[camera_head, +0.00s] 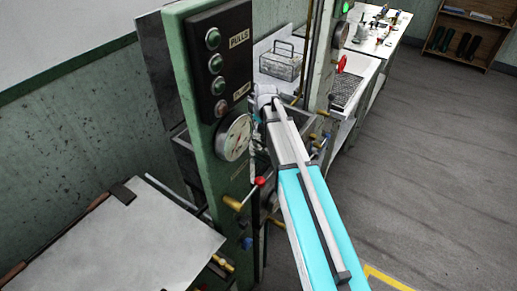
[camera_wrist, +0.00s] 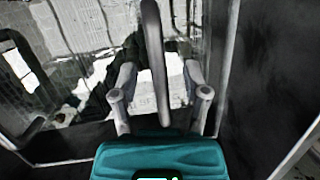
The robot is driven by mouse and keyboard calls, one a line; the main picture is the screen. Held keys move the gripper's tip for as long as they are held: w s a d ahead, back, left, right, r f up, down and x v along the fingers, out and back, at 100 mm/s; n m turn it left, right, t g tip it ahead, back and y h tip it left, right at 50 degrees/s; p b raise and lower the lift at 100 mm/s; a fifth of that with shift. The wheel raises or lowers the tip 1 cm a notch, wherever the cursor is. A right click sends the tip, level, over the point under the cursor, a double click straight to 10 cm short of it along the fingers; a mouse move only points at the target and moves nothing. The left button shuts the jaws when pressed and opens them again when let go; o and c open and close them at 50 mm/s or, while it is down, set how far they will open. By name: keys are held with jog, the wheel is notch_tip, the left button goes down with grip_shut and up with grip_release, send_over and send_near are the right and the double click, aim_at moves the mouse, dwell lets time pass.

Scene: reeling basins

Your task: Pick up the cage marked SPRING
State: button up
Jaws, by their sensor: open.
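A wire cage with a raised handle (camera_head: 280,65) stands on the pale bench beyond the green panel in the head view. I cannot read a SPRING mark on it or anywhere else. My gripper (camera_wrist: 159,72) is open in the wrist view, its two fingers apart over a basin with a bright, reflective surface (camera_wrist: 88,30). A grey rod (camera_wrist: 153,45) runs between the fingers; I cannot tell what it belongs to or whether it touches them. In the head view my gripper is mostly hidden behind the green panel and its gauge.
The green control panel (camera_head: 199,150) with buttons and a round gauge (camera_head: 236,138) stands close to my arm's left. A grey tabletop (camera_head: 130,245) lies at lower left. A second green post (camera_head: 322,55) stands behind. The floor (camera_head: 430,150) at right is clear.

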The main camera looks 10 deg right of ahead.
dwell(0.4)
grip_shut()
